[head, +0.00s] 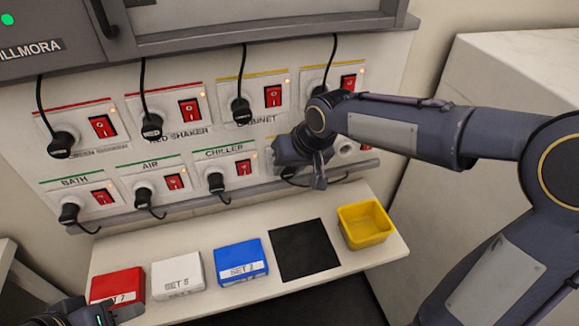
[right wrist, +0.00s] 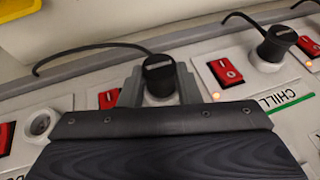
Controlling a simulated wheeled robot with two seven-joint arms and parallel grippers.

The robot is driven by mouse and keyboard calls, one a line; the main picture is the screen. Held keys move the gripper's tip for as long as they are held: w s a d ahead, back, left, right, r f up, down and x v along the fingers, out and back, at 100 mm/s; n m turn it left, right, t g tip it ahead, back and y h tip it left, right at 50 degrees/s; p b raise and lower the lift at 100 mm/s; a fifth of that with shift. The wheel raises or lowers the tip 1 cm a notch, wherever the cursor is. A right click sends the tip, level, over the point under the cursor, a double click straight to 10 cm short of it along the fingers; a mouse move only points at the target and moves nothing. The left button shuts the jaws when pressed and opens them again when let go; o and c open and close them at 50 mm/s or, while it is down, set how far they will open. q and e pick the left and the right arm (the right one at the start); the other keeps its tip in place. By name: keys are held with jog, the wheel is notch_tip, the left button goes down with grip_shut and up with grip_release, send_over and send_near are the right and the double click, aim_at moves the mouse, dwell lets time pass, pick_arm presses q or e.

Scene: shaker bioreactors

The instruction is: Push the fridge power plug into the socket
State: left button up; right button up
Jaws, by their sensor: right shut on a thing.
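The black plug (right wrist: 158,75) with a black cable sits between the two fingers of my right gripper (right wrist: 158,88) in the right wrist view. A pale socket collar shows just under it; I cannot tell how far in the plug is. In the head view my right gripper (head: 290,160) is at the lower socket row, right of the CHILLER plug (head: 216,183), and hides the held plug and its label. An empty round socket (right wrist: 38,125) lies to the left in the wrist view. My left gripper (head: 97,314) is partly in view at the lower left, its jaws unclear.
Other plugs sit in the panel, among them BATH (head: 69,213) and AIR (head: 142,196), beside red switches. Below, a shelf holds red (head: 117,285), white (head: 177,274) and blue (head: 241,262) boxes, a black mat (head: 304,250) and a yellow bin (head: 365,224).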

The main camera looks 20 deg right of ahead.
jog(key=shift+w, duration=0.15)
jog(key=o, duration=1.1)
jog(key=shift+c, duration=0.2)
jog(key=v, duration=0.7)
jog(key=shift+r, duration=0.35)
jog(key=shift+s+d, duration=0.15)
jog(key=shift+s, duration=0.05)
jog(key=s+d+f, duration=0.1)
jog(key=s+f, duration=0.1)
jog(key=s, duration=0.5)
jog(key=s+d+f+m, duration=0.1)
jog(key=s+d+f, duration=0.1)
jog(key=s, duration=0.5)
jog(key=s+d+f+t, duration=0.1)
jog(key=s+d+f, duration=0.1)
jog(key=s+f, duration=0.2)
jog(key=s, duration=0.3)
jog(key=shift+d+f+y, duration=0.2)
jog(key=shift+d+y, duration=0.05)
jog(key=shift+y, duration=0.15)
